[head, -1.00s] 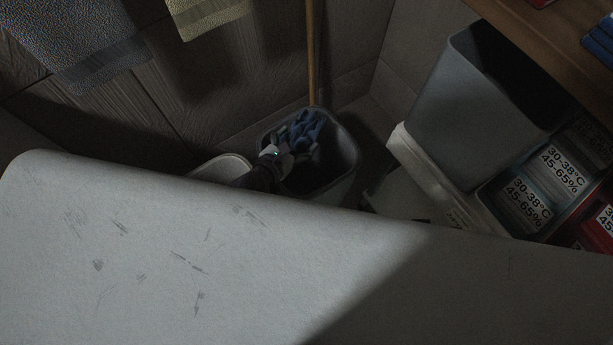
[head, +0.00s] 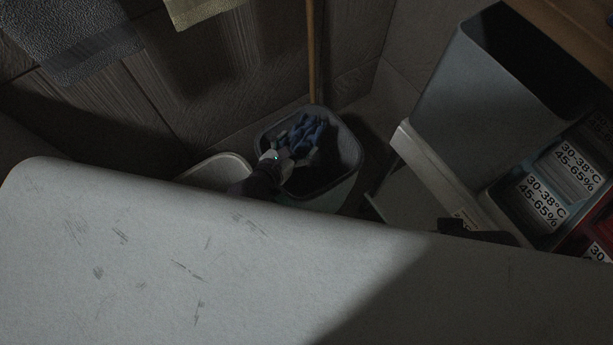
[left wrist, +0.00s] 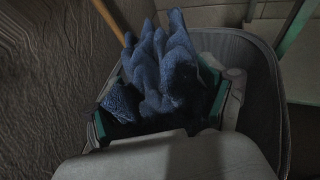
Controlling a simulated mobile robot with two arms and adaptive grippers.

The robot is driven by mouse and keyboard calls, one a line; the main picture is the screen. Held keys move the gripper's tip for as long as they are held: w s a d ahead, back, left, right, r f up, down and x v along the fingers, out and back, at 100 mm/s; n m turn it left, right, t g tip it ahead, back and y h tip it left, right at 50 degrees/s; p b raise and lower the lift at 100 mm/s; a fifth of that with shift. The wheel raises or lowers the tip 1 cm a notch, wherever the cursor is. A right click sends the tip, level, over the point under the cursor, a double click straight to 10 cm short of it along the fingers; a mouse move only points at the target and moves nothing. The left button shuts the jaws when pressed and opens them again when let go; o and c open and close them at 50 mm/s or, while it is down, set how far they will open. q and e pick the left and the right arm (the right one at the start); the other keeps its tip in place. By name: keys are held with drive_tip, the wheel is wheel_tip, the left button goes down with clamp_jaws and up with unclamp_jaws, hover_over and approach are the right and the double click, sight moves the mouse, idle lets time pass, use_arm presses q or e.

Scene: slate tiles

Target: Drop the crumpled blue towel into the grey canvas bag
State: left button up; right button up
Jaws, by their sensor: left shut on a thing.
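The crumpled blue towel (head: 308,133) is bunched in my left gripper (head: 287,155), over the mouth of an open grey container (head: 340,184) that I take to be the canvas bag. In the left wrist view the towel (left wrist: 158,72) rises in several folds between the fingers of my left gripper (left wrist: 165,103), which is shut on it. The container's dark grey wall and rim (left wrist: 268,85) curve around the right side there. I cannot tell how far the towel sits below the rim. My right gripper is not in view.
A wooden pole (head: 311,55) stands behind the container. A pale-rimmed bin (head: 222,168) is close on its left. A tall grey bin (head: 468,100) and labelled boxes (head: 545,200) stand at right. Grey (head: 75,40) and yellowish (head: 200,10) towels hang at upper left.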

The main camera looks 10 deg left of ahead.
use_arm(q)
drive_tip(key=o, duration=0.7)
drive_tip(key=shift+o, duration=0.2)
drive_tip(key=v, duration=1.2)
